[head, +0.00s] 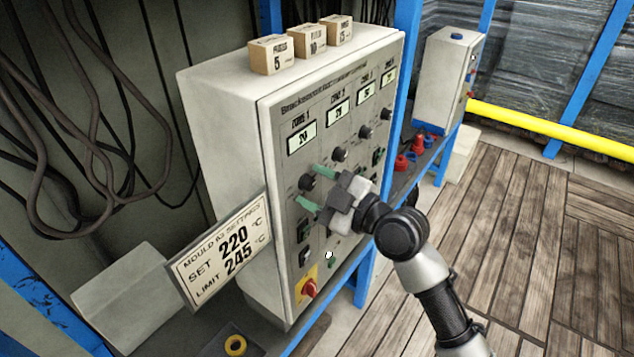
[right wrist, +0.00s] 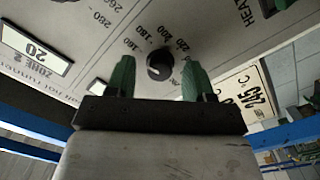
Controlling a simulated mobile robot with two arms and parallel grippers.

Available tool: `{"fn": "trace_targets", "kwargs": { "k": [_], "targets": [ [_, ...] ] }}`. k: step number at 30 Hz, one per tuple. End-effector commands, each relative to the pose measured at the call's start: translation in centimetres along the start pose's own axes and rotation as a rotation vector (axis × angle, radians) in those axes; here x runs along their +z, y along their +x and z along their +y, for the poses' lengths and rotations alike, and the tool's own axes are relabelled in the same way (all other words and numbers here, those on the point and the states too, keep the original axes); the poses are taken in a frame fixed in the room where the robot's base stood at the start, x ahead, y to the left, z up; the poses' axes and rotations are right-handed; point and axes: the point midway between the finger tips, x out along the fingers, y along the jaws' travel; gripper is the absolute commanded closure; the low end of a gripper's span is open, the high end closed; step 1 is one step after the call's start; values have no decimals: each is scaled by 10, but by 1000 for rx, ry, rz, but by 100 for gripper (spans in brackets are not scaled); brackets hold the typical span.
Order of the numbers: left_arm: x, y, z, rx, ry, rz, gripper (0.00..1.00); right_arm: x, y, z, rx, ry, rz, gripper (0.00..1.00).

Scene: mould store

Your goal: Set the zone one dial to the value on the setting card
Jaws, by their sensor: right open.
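The zone one dial (head: 307,183) is a black knob below the leftmost display (head: 302,138) on the grey control box. In the right wrist view the dial (right wrist: 160,64) has printed numbers around it, 220 among them; its pointer is too small to read surely. My right gripper (head: 315,187) is open, its green fingertips on either side of the dial. In the right wrist view the fingertips (right wrist: 159,78) stand apart from the knob, with gaps. The setting card (head: 222,252) reads SET 220 °C and LIMIT 245 °C. My left gripper is out of view.
More dials, such as the zone two dial (head: 339,155), sit to the right. A red knob (head: 309,288) is low on the panel. Numbered wooden blocks (head: 271,55) stand on the box. A yellow rail (head: 550,128) is at right; the plank floor (head: 520,230) looks clear.

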Motion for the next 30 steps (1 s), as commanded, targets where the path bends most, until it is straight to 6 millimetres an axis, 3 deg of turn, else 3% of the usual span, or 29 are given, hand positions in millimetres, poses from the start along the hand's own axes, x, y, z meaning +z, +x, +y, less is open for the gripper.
{"fn": "trace_targets", "kwargs": {
  "k": [7,17,30],
  "targets": [
    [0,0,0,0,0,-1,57,0,1,0,0,0,0,47],
    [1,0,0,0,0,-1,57,0,0,0,0,0,-1,97],
    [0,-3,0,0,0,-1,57,0,0,0,-4,104,-6,97]
  ]
}}
